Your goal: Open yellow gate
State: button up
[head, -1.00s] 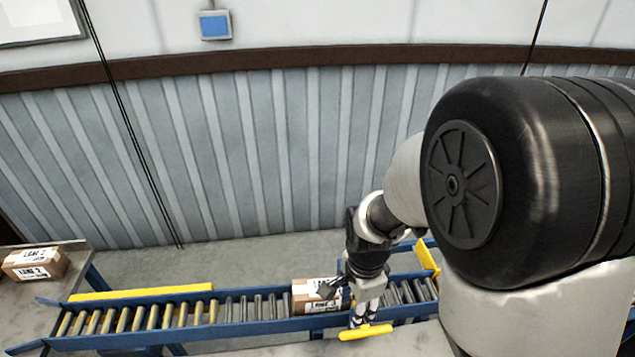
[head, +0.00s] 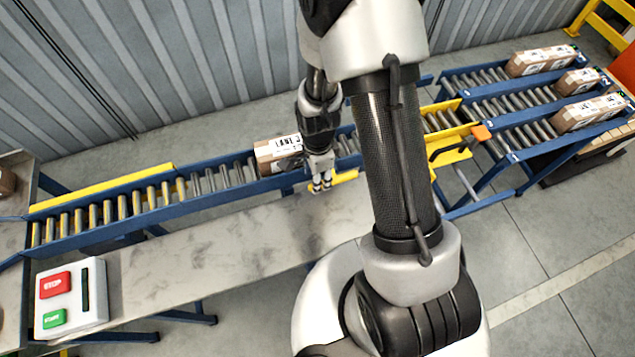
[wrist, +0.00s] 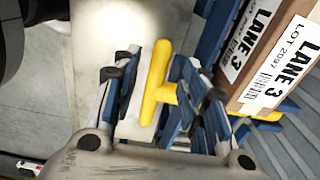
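A yellow T-shaped bar (head: 345,177), which seems to be the gate's handle, sticks out from the near side of the blue roller conveyor. My gripper (head: 321,187) is at this bar, fingers pointing down. In the wrist view the yellow bar (wrist: 154,82) lies between my spread fingers, with a gap on its left side; contact on the right side is unclear. My gripper looks open. A brown carton (head: 278,154) labelled LANE 3 sits on the rollers just behind the gripper; it also shows in the wrist view (wrist: 270,60).
A yellow piece with an orange-tipped handle (head: 455,146) is at the conveyor's right end. Beyond it, lanes (head: 508,132) hold several cartons. A grey bench (head: 215,240) runs along the near side. A STOP/START box (head: 70,295) stands at lower left.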

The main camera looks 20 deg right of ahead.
jog(key=shift+f+b, duration=0.35)
jog(key=shift+f, duration=1.45)
jog(key=shift+c, duration=0.5)
grip_shut()
